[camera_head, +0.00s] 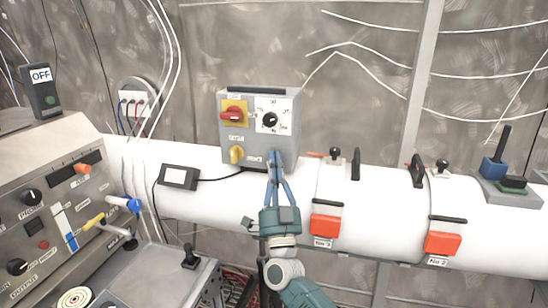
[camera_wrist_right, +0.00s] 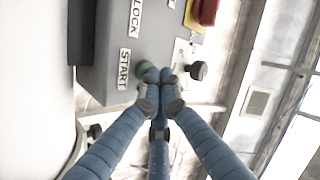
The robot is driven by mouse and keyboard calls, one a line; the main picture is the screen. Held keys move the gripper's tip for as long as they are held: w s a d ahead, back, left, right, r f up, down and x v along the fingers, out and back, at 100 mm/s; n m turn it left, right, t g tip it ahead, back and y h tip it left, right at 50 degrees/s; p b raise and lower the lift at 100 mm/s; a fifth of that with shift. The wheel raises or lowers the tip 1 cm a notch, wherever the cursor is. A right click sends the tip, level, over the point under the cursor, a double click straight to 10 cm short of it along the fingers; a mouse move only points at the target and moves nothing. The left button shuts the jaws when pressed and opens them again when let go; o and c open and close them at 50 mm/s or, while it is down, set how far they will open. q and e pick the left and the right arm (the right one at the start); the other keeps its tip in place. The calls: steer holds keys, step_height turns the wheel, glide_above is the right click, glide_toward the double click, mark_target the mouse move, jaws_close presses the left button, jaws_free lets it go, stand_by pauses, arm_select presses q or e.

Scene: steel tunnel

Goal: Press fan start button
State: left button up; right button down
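The grey control box (camera_head: 231,130) stands on the white pipe in the head view. It has a red switch (camera_head: 232,114) on a yellow plate, a black dial (camera_head: 270,120) and a yellow knob (camera_head: 237,155). My right gripper (camera_head: 275,156) is at the box's lower right corner, fingers together, covering that part. In the right wrist view, the green button (camera_wrist_right: 146,69) shows beside the START label (camera_wrist_right: 124,69). The right gripper's fingertips (camera_wrist_right: 160,80) meet at the button and partly hide it; I cannot tell whether they touch it. My left gripper is out of view.
A sloped panel (camera_head: 50,190) with knobs and levers fills the left. Red-handled clamps (camera_head: 325,225) (camera_head: 443,243) sit on the white pipe (camera_head: 380,215) at right. A small display box (camera_head: 179,178) with a cable is left of the control box.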

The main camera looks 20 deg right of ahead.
stand_by(0.3)
steer(key=shift+s+a+p, duration=0.3)
steer(key=shift+s+p, duration=0.05)
steer(key=shift+s, duration=0.1)
steer(key=s+a+p, duration=0.3)
steer(key=s, duration=0.2)
steer(key=shift+a, duration=0.2)
stand_by(0.8)
